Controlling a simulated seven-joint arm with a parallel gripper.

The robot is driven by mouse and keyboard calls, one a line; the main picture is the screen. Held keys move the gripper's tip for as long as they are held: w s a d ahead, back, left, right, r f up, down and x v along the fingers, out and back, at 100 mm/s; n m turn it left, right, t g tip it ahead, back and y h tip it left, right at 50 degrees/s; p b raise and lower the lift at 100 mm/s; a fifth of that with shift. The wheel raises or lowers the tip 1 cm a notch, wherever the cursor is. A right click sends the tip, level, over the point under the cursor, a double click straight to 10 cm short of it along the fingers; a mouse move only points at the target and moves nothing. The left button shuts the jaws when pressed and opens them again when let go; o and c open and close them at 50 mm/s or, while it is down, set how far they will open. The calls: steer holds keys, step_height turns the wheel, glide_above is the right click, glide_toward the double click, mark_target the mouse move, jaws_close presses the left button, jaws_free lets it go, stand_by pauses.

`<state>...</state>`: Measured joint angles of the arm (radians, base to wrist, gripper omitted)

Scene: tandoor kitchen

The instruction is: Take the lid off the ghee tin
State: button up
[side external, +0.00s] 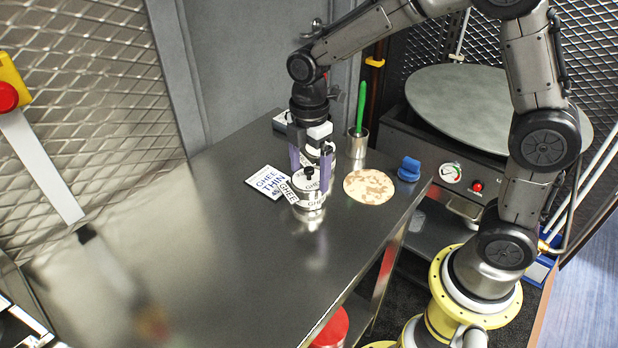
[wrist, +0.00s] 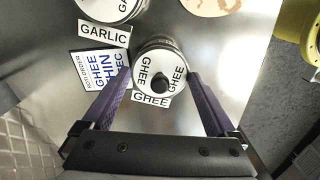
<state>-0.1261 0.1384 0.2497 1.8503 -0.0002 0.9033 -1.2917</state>
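The ghee tin (side external: 311,203) is a small round steel tin standing upright on the steel counter. Its pale lid (side external: 307,184) has a black knob and GHEE lettering, and sits on the tin; the lid also shows in the wrist view (wrist: 149,62). A GHEE tag (wrist: 151,100) is at the tin's near side in the wrist view. My gripper (side external: 310,176) points down over the tin, with its purple fingers apart. In the wrist view my gripper (wrist: 160,75) has one finger on each side of the lid, with nothing clamped. Whether a fingertip touches the lid I cannot tell.
A GARLIC-tagged container (wrist: 108,8) stands close to the tin. A printed card (side external: 267,183) lies left of the tin. A flatbread (side external: 369,186), a blue object (side external: 409,168) and a cup with a green-handled tool (side external: 361,110) are to the right. The counter's left part (side external: 160,240) is clear.

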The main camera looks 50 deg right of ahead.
steer(key=c, duration=0.6)
steer(key=shift+r, duration=0.1)
